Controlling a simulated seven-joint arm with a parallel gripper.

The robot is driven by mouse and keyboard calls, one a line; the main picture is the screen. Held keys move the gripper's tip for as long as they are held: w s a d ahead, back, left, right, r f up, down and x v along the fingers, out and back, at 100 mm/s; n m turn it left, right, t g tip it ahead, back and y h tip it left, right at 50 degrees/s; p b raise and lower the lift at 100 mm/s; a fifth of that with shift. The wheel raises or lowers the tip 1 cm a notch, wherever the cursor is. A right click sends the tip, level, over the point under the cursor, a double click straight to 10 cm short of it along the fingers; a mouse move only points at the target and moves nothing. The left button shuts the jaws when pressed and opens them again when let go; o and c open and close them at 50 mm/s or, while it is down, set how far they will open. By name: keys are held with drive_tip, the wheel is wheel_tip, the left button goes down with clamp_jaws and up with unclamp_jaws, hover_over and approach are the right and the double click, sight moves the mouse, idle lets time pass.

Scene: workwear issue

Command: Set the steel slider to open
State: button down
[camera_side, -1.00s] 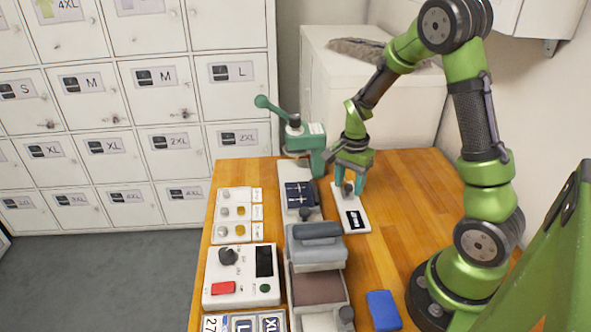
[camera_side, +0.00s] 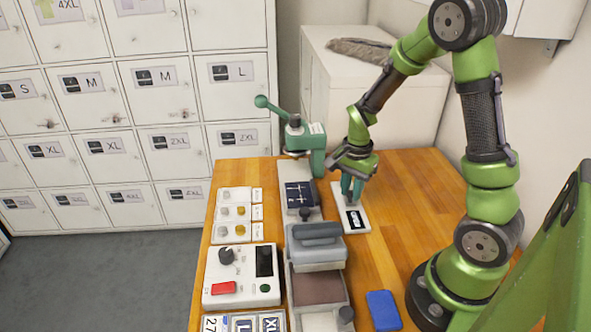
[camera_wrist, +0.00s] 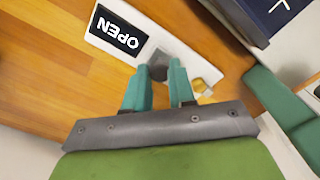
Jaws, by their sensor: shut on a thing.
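A white plate (camera_side: 361,229) lies on the wooden table with a black label reading OPEN (camera_wrist: 118,36) near one end. The steel slider's grey knob (camera_wrist: 158,60) shows in the wrist view between that label and a small yellow patch (camera_wrist: 203,88) on the plate. My gripper (camera_side: 351,195) is low over the plate in the side view. In the wrist view my gripper's teal fingers (camera_wrist: 157,72) are shut on the knob, one tip on each side. In the side view the fingers mostly hide the knob.
A green lever press (camera_side: 304,140) stands left of the plate, with a dark-blue-topped block (camera_side: 299,194) in front of it. A grey-lidded box (camera_side: 317,252), control box (camera_side: 240,288) and blue block (camera_side: 383,310) are nearer the camera. The table right of the plate is clear.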

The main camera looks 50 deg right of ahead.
sight(351, 193)
drive_tip(key=c, duration=0.9)
unclamp_jaws()
drive_tip(key=shift+s+a, duration=0.1)
drive_tip(key=shift+s, duration=0.05)
drive_tip(key=shift+c, duration=0.2)
wheel_tip(351, 193, up, 17)
drive_tip(key=s+a+r+n+t+y, duration=0.1)
drive_tip(key=s+a+r+n+t, duration=0.1)
drive_tip(key=a+n, duration=0.5)
drive_tip(key=s+a+r+n+t+y, duration=0.1)
drive_tip(key=s+a+n+t, duration=0.3)
drive_tip(key=a+n, duration=0.3)
drive_tip(key=shift+s+a+r+t, duration=0.4)
drive_tip(key=shift+a+t, duration=0.1)
drive_tip(key=shift+a, duration=0.2)
